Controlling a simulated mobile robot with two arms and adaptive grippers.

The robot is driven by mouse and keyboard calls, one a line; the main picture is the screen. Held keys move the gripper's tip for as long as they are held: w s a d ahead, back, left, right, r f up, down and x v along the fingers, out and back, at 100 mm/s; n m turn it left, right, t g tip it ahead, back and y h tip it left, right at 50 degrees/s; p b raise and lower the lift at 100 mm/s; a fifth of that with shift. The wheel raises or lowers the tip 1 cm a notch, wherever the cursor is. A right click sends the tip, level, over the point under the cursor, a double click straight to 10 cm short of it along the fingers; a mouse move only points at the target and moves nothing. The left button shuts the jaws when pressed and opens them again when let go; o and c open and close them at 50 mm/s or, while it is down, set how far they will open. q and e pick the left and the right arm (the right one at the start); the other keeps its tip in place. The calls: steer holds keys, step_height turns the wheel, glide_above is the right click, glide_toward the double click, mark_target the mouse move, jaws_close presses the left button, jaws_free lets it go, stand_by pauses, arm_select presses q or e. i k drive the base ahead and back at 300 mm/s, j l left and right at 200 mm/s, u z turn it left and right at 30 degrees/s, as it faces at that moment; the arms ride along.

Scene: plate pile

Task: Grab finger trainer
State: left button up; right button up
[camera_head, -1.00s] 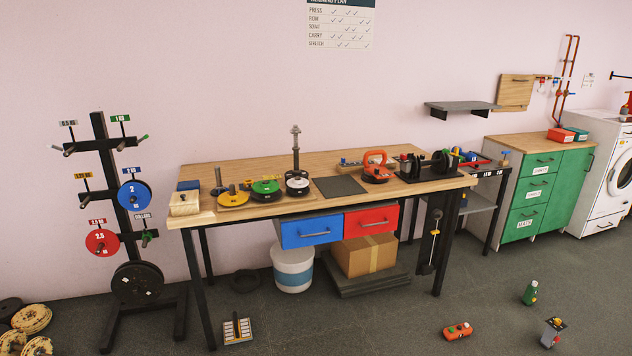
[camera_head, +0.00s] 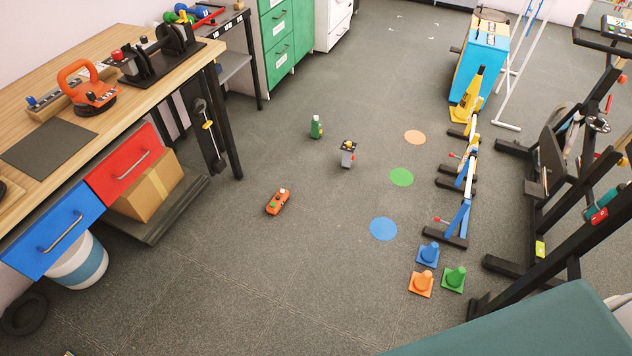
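Three small objects lie or stand on the grey floor in the head view. One is an orange-red block (camera_head: 277,202) with small pale parts on top, lying nearest to me. One is a grey upright piece (camera_head: 347,154) with a dark and yellow top. One is a green bottle-like object (camera_head: 316,127) standing farther back. I cannot tell for sure which of them, if any, is the finger trainer. Neither of my grippers shows in the view.
The wooden workbench (camera_head: 130,45) with blue (camera_head: 55,232) and red (camera_head: 125,165) drawers stands at left. Hurdles (camera_head: 462,205), small cones (camera_head: 421,283) and an exercise machine frame (camera_head: 560,230) stand at right. Floor between bench and hurdles is mostly clear.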

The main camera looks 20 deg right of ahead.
mark_target(279, 203)
steer(key=i+l+z, duration=0.1)
steer(key=i+z, duration=0.4)
steer(key=i, duration=0.45)
